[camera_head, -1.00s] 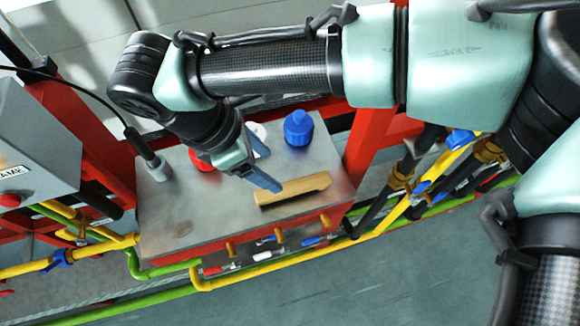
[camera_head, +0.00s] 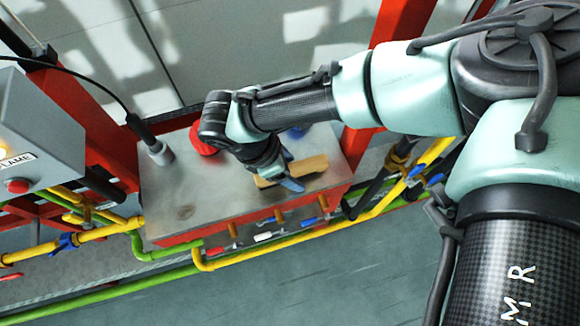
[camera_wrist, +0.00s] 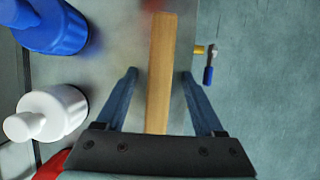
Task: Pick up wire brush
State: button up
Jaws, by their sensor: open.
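The wire brush (camera_head: 308,167) lies on the metal top of the red-framed bench, its tan wooden back showing. Its bristles are not visible. In the wrist view the brush (camera_wrist: 161,70) runs lengthwise between the two fingers of my gripper (camera_wrist: 158,88), with a gap on both sides. My gripper (camera_head: 288,170) is open and over the brush in the head view, hiding part of it. I cannot tell how far the fingertips are above the bench top.
A blue bottle (camera_wrist: 50,25) and a white bottle (camera_wrist: 48,114) stand left of my gripper in the wrist view. A red object (camera_head: 203,140) stands behind my wrist. Valves and yellow pipes (camera_head: 300,238) run along the bench front.

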aim_at(291, 169)
grip_shut()
dwell(0.4)
notch_tip(291, 169, up, 10)
jog(key=shift+r+b, duration=0.1)
jog(key=shift+b, duration=0.4)
jog(key=c, duration=0.6)
grip_release()
jog(key=shift+a, duration=0.1)
grip_shut()
